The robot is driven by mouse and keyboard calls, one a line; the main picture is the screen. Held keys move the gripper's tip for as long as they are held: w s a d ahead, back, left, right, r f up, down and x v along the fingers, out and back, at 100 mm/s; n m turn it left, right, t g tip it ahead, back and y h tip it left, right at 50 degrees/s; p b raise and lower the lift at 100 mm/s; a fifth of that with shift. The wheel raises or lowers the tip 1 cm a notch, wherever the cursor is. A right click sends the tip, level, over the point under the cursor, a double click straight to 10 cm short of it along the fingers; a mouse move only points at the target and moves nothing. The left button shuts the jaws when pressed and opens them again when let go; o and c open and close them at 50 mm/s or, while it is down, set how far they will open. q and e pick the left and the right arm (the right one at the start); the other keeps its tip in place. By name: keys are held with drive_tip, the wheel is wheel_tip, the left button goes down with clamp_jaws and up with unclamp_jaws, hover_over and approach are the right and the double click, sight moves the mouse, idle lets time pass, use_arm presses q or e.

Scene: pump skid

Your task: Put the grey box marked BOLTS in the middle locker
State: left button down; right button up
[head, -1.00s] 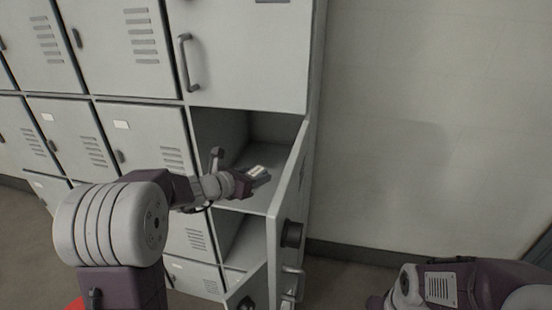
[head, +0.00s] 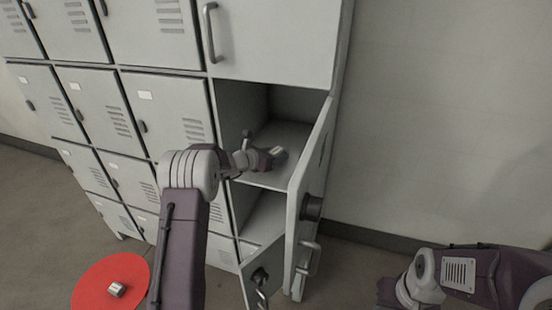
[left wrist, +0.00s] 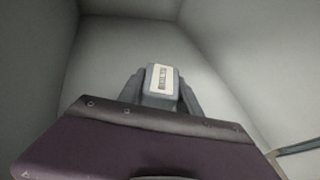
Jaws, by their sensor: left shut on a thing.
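The grey box (left wrist: 161,84) with a pale label on top is between the fingers of my left gripper (left wrist: 160,98) in the left wrist view. The label's print is too small to read. In the head view the box (head: 278,153) shows small at the tip of my left gripper (head: 270,157), which is shut on it. Both are inside the open middle locker (head: 290,135), over its floor. I cannot tell whether the box touches that floor. The locker's door (head: 308,185) stands open on the right. My right arm shows at the lower right, but its gripper is not visible.
A closed locker (head: 275,45) is above, and an open lower locker (head: 258,220) is below with its small door (head: 262,272) swung out. The right wall is bare.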

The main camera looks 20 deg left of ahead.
use_arm(q)
drive_tip(key=shift+f, duration=0.55)
drive_tip(key=shift+f, duration=0.1)
drive_tip(key=c, duration=0.8)
unclamp_jaws()
drive_tip(key=shift+c, duration=0.2)
drive_tip(key=shift+r, duration=0.3)
drive_tip(key=v, duration=1.2)
drive_tip(key=shift+s+f, duration=0.1)
drive_tip(key=shift+f, duration=0.1)
